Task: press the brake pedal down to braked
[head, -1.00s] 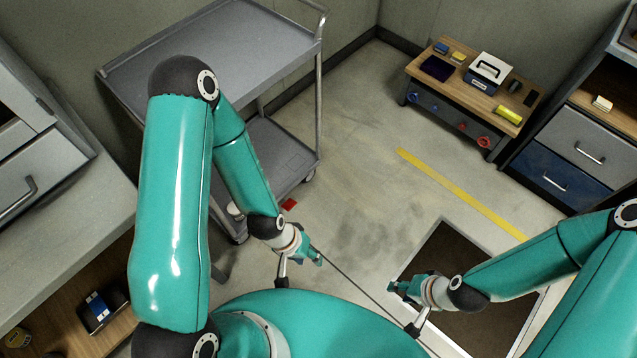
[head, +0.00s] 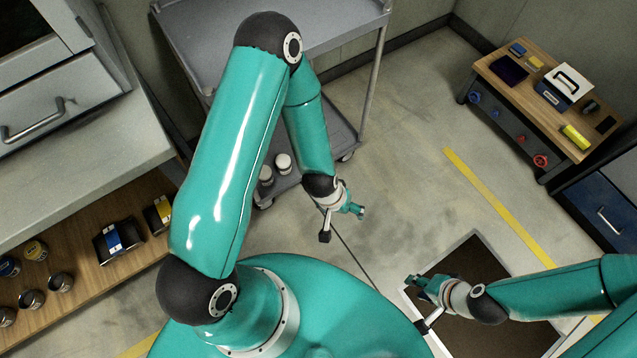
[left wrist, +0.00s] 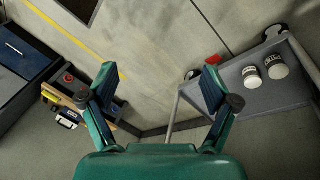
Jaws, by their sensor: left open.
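The brake pedal appears to be the small red plate (left wrist: 214,60) at the edge of the grey cart's lower shelf, in the left wrist view. Its tilt is too small to read. In the head view I cannot see it; my left arm covers that area. My left gripper (left wrist: 158,78) is open and empty, its two fingers wide apart, with bare floor seen between them. In the head view my left gripper (head: 352,209) hangs in front of the cart. My right gripper (head: 415,285) is over the edge of the dark floor pit; its jaw gap is unclear.
The grey cart (head: 340,28) stands behind my left arm, with two white-lidded jars (head: 284,163) on its lower shelf. A dark framed pit (head: 470,262) lies at right. A low wooden bench (head: 500,90) stands far right, a shelf with cans (head: 75,270) left. Floor between is clear.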

